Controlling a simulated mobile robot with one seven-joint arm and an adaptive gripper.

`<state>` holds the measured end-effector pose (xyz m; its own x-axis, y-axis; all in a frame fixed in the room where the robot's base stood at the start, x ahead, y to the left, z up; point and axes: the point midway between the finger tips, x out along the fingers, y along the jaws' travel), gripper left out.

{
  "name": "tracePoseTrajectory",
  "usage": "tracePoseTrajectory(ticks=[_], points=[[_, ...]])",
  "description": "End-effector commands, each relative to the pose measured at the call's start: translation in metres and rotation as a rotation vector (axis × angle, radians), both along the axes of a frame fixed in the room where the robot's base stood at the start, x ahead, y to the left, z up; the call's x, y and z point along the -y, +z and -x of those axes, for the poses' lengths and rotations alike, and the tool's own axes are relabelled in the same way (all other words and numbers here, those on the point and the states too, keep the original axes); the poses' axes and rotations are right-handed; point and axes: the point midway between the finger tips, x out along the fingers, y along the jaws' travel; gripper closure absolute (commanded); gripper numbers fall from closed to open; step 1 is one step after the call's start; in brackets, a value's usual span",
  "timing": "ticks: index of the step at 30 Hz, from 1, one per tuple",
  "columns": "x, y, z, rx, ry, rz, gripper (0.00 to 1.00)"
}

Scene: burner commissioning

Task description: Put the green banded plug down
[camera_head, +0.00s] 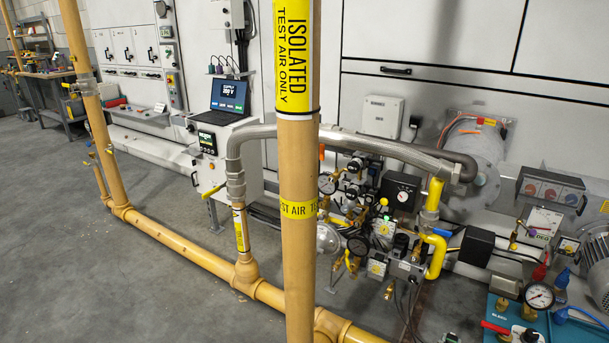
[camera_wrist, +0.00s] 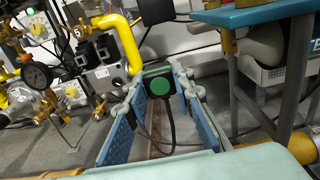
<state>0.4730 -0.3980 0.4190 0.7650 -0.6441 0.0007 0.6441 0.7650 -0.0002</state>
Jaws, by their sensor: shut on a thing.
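A black cable hangs down from the plug and curves between the fingers. The plug's far side is hidden.
In the wrist view, a yellow pipe (camera_wrist: 122,45) and a gauge (camera_wrist: 37,76) stand at left, and a teal-topped bench (camera_wrist: 262,14) at upper right. The head view shows a tall tan pipe (camera_head: 298,170), a laptop (camera_head: 229,97) and open floor (camera_head: 110,280) at left.

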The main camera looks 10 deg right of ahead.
Motion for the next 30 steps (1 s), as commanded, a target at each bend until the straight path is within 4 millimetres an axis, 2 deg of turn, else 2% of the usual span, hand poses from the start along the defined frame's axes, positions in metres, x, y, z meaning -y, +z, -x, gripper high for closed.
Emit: tracePoseTrajectory(ticks=[1, 8, 14, 23, 30], points=[[0.000, 0.000, 0.000, 0.001, 0.000, 0.001, 1.00], [-0.007, 0.043, -0.026, 0.002, 0.103, 0.004, 1.00], [-0.023, 0.091, -0.053, 0.002, 0.234, 0.007, 1.00], [-0.069, 0.172, -0.091, -0.002, 0.483, 0.008, 1.00], [-0.123, 0.235, -0.109, -0.002, 0.710, 0.010, 1.00]])
